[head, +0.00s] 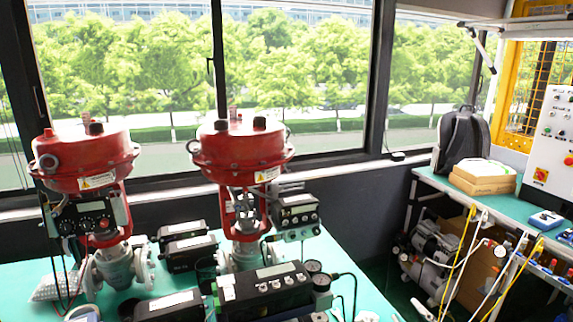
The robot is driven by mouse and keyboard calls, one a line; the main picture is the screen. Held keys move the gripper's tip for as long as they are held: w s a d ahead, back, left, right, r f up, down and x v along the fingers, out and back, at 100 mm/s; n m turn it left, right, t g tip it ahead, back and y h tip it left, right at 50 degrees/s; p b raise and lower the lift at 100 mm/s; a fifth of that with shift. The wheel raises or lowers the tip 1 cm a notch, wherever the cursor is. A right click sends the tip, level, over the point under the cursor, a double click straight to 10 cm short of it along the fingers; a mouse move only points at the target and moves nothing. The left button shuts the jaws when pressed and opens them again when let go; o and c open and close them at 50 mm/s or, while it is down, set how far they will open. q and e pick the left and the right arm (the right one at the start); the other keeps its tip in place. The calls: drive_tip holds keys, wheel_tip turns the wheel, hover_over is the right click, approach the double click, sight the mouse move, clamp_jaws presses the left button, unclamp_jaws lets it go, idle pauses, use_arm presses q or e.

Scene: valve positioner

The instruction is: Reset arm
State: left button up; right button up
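No gripper of mine can be made out clearly in the head view. A small pale shape sits at the bottom edge, right of the middle, and I cannot tell if it is part of my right gripper. My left gripper does not show. Two valves with red round actuators stand on the green table, the left valve (85,160) and the middle valve (240,152). A positioner (86,217) is mounted on the left valve and another positioner (298,212) is on the right side of the middle valve. Both valves stand upright.
Several black device boxes (265,290) crowd the front of the green table (35,275). Cables hang beside them. At the right, a bench (440,182) holds a backpack (462,143), cardboard boxes (483,177) and a blue device (545,220). A compressor (428,250) stands below. Windows close off the back.

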drive_tip(key=s+a+f+m+g+h, duration=0.35)
drive_tip(key=s+f+m+g, duration=0.4)
drive_tip(key=s+f, duration=0.6)
drive_tip(key=s+a+f+g+y, duration=0.1)
drive_tip(key=s+a+g, duration=0.15)
drive_tip(key=s, duration=0.65)
drive_tip(key=s+a+g, duration=0.2)
drive_tip(key=s+g, duration=0.2)
drive_tip(key=s, duration=0.5)
wheel_tip(320, 180, down, 27)
drive_tip(key=s+g, duration=0.1)
drive_tip(key=s, duration=0.1)
drive_tip(key=s+d+f+g, duration=0.1)
drive_tip(key=s+d+f, duration=0.1)
drive_tip(key=s+f, duration=1.3)
drive_tip(key=shift+s+d+f, duration=0.3)
drive_tip(key=shift+s+d, duration=0.1)
drive_tip(key=shift+s, duration=0.65)
drive_tip(key=shift+m, duration=0.25)
